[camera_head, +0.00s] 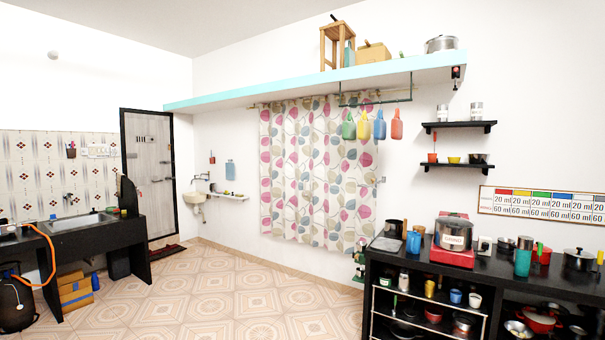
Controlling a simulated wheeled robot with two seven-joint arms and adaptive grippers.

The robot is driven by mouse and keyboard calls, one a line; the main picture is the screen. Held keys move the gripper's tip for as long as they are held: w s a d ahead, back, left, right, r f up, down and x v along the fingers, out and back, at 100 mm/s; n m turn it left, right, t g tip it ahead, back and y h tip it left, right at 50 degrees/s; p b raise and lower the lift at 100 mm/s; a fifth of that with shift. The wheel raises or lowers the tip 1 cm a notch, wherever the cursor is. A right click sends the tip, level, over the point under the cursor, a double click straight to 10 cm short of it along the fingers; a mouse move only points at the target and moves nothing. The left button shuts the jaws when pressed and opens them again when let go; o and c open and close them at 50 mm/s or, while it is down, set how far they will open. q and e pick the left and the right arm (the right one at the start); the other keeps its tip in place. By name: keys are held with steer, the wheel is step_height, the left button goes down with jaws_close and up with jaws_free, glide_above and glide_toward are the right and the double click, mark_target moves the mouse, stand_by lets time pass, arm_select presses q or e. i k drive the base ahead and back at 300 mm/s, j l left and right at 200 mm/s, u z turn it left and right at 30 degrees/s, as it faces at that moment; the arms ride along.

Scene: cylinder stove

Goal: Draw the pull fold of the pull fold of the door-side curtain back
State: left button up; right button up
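A patterned curtain (315,175), white with pink, grey and beige leaf shapes, hangs on the far wall below a turquoise shelf. It is spread across its width in soft vertical folds and ends a little above the floor. Its left edge (266,170) is the side nearer the door (149,180). The dark-framed door stands to the left in the side wall. What is behind the curtain is hidden. Neither of my grippers shows in this view.
Tiled floor (230,295) lies open before the curtain. A black counter (440,263) with pots stands at the right, close to the curtain's right side. A sink counter (90,235) is at the left. A small wall basin (195,198) is between door and curtain.

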mark_target(304, 110)
steer(key=z, duration=0.1)
steer(key=i, duration=5.4)
steer(key=l, duration=0.1)
